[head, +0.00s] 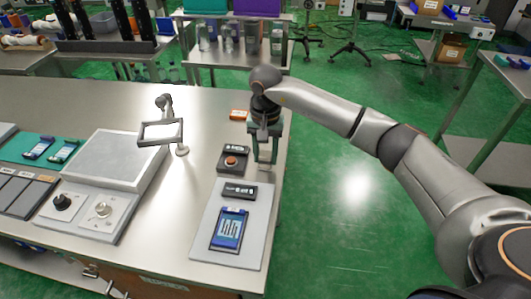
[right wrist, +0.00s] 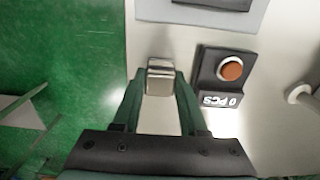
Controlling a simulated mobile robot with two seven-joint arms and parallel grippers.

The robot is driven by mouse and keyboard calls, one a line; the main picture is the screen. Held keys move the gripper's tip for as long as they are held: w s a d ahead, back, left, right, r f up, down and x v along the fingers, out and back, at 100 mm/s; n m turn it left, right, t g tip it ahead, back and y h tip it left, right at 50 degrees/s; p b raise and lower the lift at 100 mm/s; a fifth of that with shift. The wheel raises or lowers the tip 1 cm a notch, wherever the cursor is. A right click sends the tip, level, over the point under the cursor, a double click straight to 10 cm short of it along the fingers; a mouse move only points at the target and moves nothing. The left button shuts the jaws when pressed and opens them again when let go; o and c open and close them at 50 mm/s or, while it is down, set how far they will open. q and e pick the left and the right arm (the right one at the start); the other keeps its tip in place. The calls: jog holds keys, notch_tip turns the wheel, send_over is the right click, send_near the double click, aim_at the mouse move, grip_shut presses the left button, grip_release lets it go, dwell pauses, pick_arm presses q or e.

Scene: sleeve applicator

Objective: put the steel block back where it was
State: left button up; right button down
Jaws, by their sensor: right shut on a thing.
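My right gripper (head: 264,158) reaches down at the right edge of the steel table. In the right wrist view its two dark green fingers (right wrist: 162,82) are shut on the steel block (right wrist: 161,80), a small shiny block between the fingertips. The block is over or on the light table top, close to the edge above the green floor. I cannot tell whether it touches the table. My left gripper is not in view.
A black button box with an orange-red button (head: 231,161) stands beside the gripper; it also shows in the right wrist view (right wrist: 230,70). A grey plate (head: 206,252) with a blue pouch (head: 229,229) lies nearer. A scale (head: 112,158) and a framed stand (head: 158,133) are left.

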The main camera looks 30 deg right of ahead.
aim_at(265, 154)
jog(key=shift+f, duration=0.15)
jog(key=shift+c, duration=2.2)
grip_release()
notch_tip(265, 154, up, 12)
jog(key=shift+b, duration=0.4)
